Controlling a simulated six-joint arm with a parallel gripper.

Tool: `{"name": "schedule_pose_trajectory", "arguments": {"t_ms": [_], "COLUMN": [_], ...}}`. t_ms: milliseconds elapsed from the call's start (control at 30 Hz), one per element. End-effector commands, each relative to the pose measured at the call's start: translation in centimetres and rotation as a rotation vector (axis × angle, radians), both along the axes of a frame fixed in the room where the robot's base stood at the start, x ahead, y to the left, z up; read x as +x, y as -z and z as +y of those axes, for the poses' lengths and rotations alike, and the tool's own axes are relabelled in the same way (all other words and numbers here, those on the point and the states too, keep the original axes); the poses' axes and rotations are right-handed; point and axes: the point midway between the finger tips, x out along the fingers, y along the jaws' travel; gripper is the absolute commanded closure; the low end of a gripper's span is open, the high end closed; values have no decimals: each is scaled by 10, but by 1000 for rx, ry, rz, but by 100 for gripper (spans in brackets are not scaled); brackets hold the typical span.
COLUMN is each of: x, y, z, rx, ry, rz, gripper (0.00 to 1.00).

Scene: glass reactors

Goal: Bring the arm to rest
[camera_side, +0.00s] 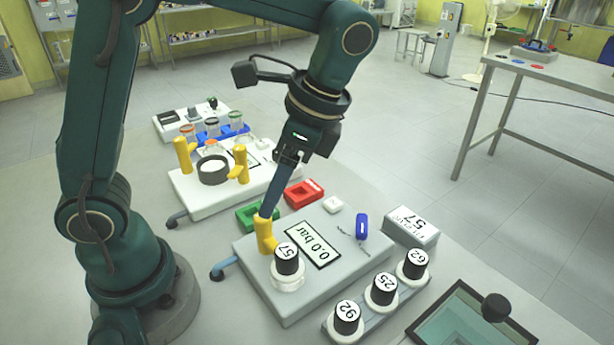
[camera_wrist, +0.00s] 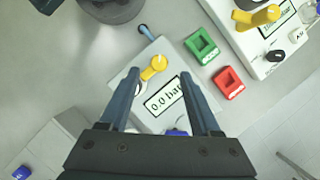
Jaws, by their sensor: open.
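My gripper (camera_wrist: 161,85) is open, with its two blue fingers spread above the grey device in the wrist view. Nothing shows between the fingertips except the device below. In the side view my gripper (camera_side: 270,205) points down, its tips near the yellow handle (camera_side: 264,234); I cannot tell whether they touch. The grey device (camera_side: 345,258) has a "0.0 bar" display (camera_side: 313,245), a blue knob (camera_side: 361,227) and a black-capped vessel marked 57 (camera_side: 287,259). The yellow handle also shows in the wrist view (camera_wrist: 154,67), just beyond and between the fingers.
A rack with vessels 92 (camera_side: 347,318), 25 (camera_side: 381,289) and 62 (camera_side: 412,264) stands at the front. A box marked 57 (camera_side: 411,228) lies right. Green (camera_side: 257,216) and red (camera_side: 304,193) trays lie behind. A white device with yellow handles (camera_side: 205,203) stands further back. A dark-framed screen (camera_side: 470,325) lies front right.

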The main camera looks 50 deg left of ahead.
Motion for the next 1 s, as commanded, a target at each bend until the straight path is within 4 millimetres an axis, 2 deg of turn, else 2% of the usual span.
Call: {"name": "schedule_pose_trajectory", "arguments": {"t_ms": [133, 300, 433, 700, 833, 1000], "x": [-2, -21, -35, -55, -57, -52], "y": [-17, -37, -42, -34, -24, -15], "z": [7, 16, 19, 17, 13, 8], "rx": [-18, -68, -115, -235, -297, -346], "ry": [-30, -115, -217, -481, -609, -725], "rz": [-69, -214, -354, -657, -766, -816], "gripper": [36, 36, 36, 36, 36, 36]}}
